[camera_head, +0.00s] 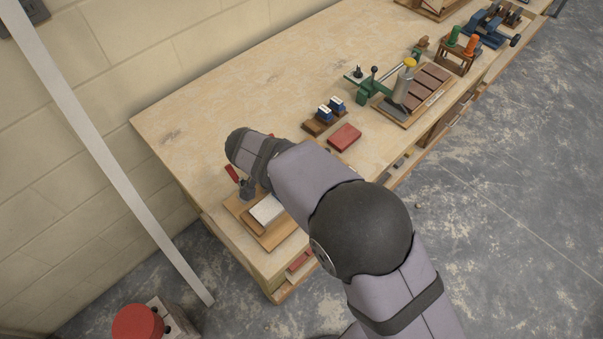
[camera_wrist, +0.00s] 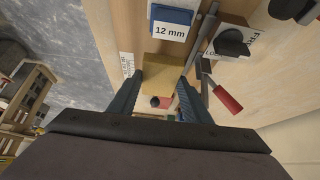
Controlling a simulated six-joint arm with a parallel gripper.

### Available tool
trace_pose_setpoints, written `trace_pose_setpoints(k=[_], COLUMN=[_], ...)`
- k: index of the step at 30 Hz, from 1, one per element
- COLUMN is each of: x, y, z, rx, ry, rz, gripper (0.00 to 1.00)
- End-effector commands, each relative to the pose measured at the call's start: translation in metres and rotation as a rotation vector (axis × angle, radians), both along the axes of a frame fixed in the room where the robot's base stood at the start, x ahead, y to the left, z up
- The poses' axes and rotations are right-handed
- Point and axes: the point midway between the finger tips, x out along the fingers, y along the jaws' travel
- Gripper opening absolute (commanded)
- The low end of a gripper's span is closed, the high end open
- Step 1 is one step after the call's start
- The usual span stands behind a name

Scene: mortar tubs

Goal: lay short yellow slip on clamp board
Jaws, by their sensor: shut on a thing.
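In the wrist view my gripper (camera_wrist: 161,82) is shut on the short yellow slip (camera_wrist: 163,72), which sits between the fingertips. The clamp board (camera_head: 277,235) is wooden and lies at the near left end of the bench in the head view, partly hidden by my arm. A clamp with a red handle (camera_head: 232,173) stands at its back; the red handle also shows in the wrist view (camera_wrist: 226,99), right of the slip. A blue block marked 12 mm (camera_wrist: 171,22) lies beyond the slip. I cannot tell whether the slip touches the board.
Two blue-and-white blocks (camera_head: 331,108) stand on a small wooden holder, with a red block (camera_head: 345,137) beside it. A green-framed fixture (camera_head: 390,92) stands further right on the bench (camera_head: 200,105). The bench's back left is clear.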

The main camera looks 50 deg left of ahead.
Motion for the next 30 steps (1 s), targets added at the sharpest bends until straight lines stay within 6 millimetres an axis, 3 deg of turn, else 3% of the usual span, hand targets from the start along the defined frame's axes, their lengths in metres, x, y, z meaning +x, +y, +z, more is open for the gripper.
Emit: trace_pose_setpoints(k=[7, 23, 24, 25, 26, 30], x=[0.000, 0.000, 0.000, 0.000, 0.000, 0.000], y=[0.000, 0.000, 0.000, 0.000, 0.000, 0.000], z=[-0.029, -0.037, -0.036, -0.036, -0.036, -0.035], rx=[-0.003, 0.000, -0.001, -0.001, -0.001, 0.001], ry=[0.000, 0.000, 0.001, 0.001, 0.000, 0.001], rz=[0.001, 0.000, -0.001, -0.001, -0.001, 0.001], gripper=[0.13, 0.13, 0.51, 0.58, 0.63, 0.63])
